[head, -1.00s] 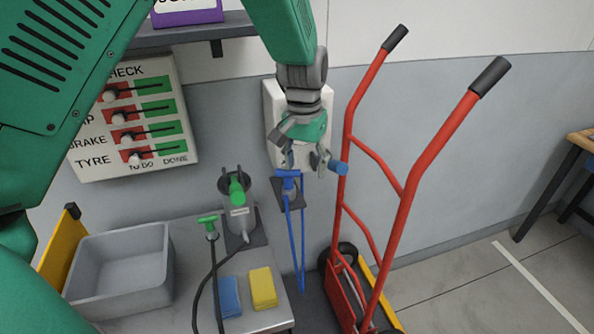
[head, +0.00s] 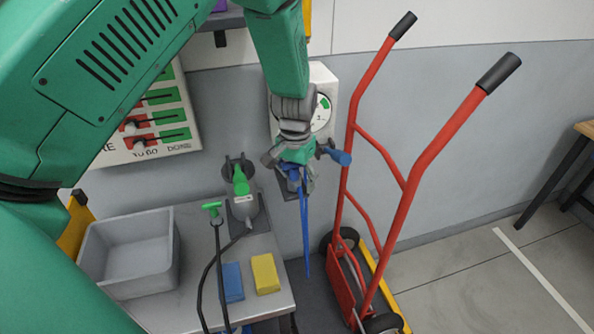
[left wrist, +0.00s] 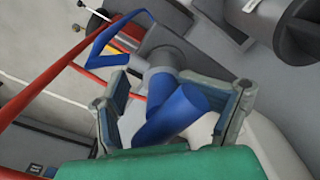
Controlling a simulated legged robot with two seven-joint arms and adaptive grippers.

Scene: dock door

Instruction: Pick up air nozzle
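The blue air nozzle (left wrist: 172,115) lies between the two fingers of my left gripper (left wrist: 170,108) in the left wrist view. The fingers are open, with visible gaps beside the nozzle. In the head view my left gripper (head: 297,165) is at the nozzle's dark wall holder, and covers most of the nozzle. The nozzle's blue hose (head: 306,225) hangs below the gripper. The nozzle seems still at its holder; the exact contact is hidden. My right gripper is not in view.
A red hand truck (head: 409,190) stands close on the right. A gauge box (head: 327,90) is behind the gripper. At left are a cart with a grey bin (head: 130,270), a green-handled nozzle (head: 240,182), a blue sponge (head: 233,282) and a yellow sponge (head: 265,273).

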